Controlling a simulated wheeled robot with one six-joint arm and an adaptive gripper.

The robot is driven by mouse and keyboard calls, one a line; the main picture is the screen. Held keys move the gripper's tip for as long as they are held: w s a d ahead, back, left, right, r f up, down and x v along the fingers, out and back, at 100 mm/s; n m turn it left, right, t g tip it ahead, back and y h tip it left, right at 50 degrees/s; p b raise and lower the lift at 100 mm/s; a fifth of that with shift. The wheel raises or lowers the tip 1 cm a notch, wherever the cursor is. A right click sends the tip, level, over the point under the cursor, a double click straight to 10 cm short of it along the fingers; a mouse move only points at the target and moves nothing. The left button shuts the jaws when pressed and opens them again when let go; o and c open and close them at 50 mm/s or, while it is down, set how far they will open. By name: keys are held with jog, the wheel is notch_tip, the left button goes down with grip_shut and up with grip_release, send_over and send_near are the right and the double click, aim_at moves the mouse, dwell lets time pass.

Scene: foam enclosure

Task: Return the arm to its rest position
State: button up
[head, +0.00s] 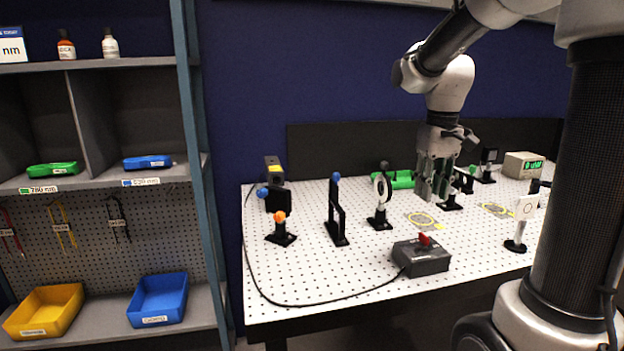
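My gripper (434,192) hangs pointing down from the arm over the optical table (300,290), right of centre. Its fingers are dark grey and sit close to the optics behind, so whether they are apart or together is unclear. I see nothing clearly held in it. My arm reaches in from the upper right and bends down at the wrist. A yellow ring mark (424,220) lies on the table just below and left of the fingertips.
A control box (421,256) with a red switch sits at the front. Shelves with a yellow bin (45,310) and blue bin (158,300) stand left.

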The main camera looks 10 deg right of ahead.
jog(key=s+a+t, duration=0.3)
jog(key=s+t, duration=0.1)
jog(key=s, duration=1.3)
jog(key=shift+a+r, duration=0.15)
jog(key=shift+r, duration=0.15)
